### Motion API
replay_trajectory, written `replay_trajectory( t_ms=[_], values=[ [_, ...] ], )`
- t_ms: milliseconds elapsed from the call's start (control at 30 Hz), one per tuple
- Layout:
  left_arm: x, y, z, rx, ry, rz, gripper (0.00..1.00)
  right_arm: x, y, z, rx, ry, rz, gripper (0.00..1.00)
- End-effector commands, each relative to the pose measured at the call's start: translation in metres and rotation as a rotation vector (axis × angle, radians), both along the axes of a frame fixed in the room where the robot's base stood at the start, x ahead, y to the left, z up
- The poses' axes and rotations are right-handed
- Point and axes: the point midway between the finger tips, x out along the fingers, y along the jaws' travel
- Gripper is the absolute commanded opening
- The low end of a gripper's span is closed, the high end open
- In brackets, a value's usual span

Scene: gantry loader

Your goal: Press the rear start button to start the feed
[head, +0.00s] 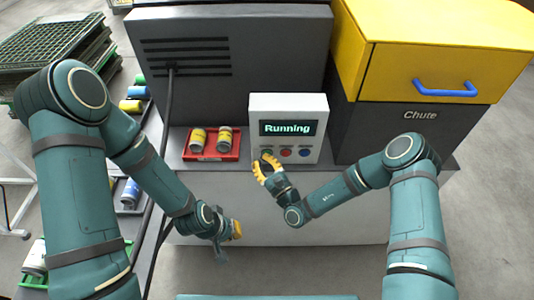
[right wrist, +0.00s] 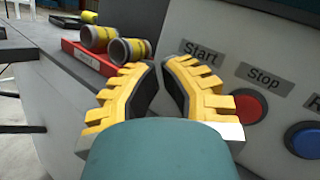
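The white control box (head: 309,103) stands on the grey bench, and its screen (head: 287,128) reads "Running". The Start label (right wrist: 201,53) shows in the right wrist view. The button below it is hidden behind a yellow finger of my right gripper (right wrist: 161,70). In the head view this gripper (head: 263,161) is right at the left end of the button row, with its fingers a little apart and nothing between them. I cannot tell whether a finger touches the button. My left gripper (head: 235,230) hangs low in front of the bench, away from the box; its finger opening is unclear.
The red stop button (head: 286,152) and a blue button (head: 304,153) are close to the right of my right gripper. A red tray (head: 212,157) with two yellow-banded cans lies left of the box. The yellow chute (head: 420,50) stands at right.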

Motion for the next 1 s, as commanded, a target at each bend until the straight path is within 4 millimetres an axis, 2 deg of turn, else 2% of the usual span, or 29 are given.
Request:
replay_trajectory(
  t_ms=[200, 633, 1000],
  values=[
    [0.000, 0.000, 0.007, 0.000, 0.000, 0.000, 0.00, -0.010, 0.000, 0.001, 0.000, 0.003, 0.001, 0.00],
    [0.000, 0.000, 0.009, 0.000, 0.000, 0.000, 0.00, -0.015, 0.000, 0.000, 0.000, 0.002, 0.002, 0.00],
    [0.000, 0.000, 0.024, 0.000, 0.000, 0.000, 0.00, -0.046, 0.000, 0.001, 0.001, 0.004, 0.002, 0.00]
  ],
)
